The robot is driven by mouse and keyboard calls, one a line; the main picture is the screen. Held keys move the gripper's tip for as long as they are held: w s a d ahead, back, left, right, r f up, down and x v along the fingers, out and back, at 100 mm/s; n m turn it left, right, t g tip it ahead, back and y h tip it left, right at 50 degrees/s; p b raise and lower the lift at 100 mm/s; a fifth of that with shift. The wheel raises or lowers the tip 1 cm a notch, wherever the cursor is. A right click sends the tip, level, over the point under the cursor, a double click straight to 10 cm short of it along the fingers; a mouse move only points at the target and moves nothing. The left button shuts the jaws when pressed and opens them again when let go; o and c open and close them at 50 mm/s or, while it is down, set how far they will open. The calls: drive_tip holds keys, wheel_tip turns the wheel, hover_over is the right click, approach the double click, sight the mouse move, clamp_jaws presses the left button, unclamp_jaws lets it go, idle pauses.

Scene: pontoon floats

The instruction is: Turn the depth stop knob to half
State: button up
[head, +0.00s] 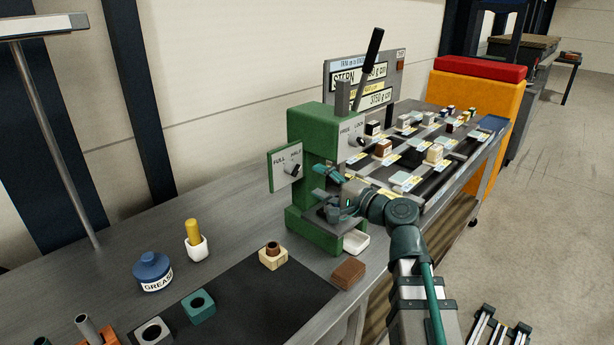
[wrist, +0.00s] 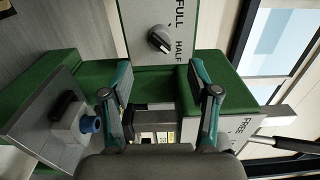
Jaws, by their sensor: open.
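The depth stop knob (head: 293,170) is a small dark knob on a grey plate (head: 279,178) marked FULL and HALF, on the left side of a green press (head: 313,125). In the wrist view the knob (wrist: 160,40) sits beyond and between my fingertips, with FULL above it and HALF beside it to the right. I cannot tell exactly which mark it points to. My gripper (head: 320,183) is open and empty at the front of the press, right of the knob plate; its two teal fingers (wrist: 160,75) show apart, not touching the knob.
A second plate on the press (head: 352,133) reads FREE and LOCK, below a black-handled lever (head: 369,55). A white tray (head: 355,241) and a brown block (head: 348,274) lie by the press base. A grease pot (head: 152,271) and several blocks stand on the bench at left.

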drive_tip(key=shift+v, duration=1.9)
